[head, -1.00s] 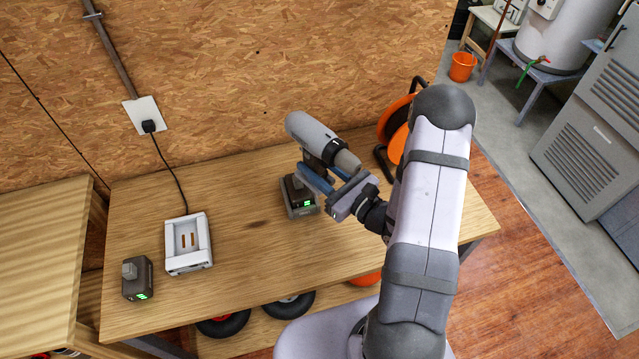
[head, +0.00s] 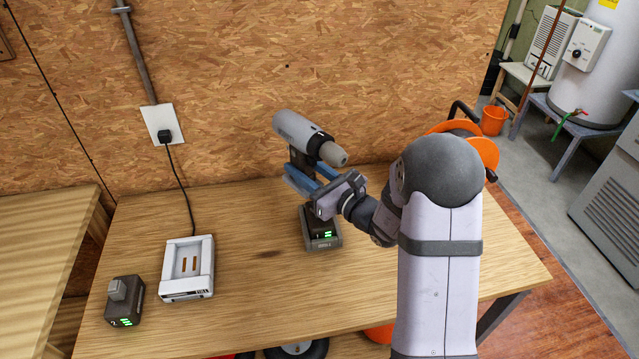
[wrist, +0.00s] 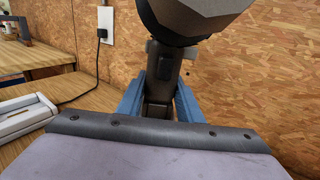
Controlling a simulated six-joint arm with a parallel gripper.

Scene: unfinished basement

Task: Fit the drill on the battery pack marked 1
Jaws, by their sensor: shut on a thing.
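The drill (head: 296,131), grey-blue with a grey nose pointing right, is held upright by its dark handle in my gripper (head: 312,186). In the wrist view the dark handle (wrist: 163,75) stands between the blue fingers. A dark battery pack (head: 320,235) with green lights stands on the workbench below the drill; its small label is hard to read. My gripper hides the handle's lower end, so I cannot tell whether it touches this pack. A second pack (head: 124,305), seemingly marked 2, stands at the bench's left end.
A white charger (head: 188,285) sits on the workbench (head: 240,300), its cord running to a wall outlet (head: 162,126). The chipboard wall is close behind the drill. An orange cable reel (head: 484,150) stands behind my arm. The bench between charger and near pack is clear.

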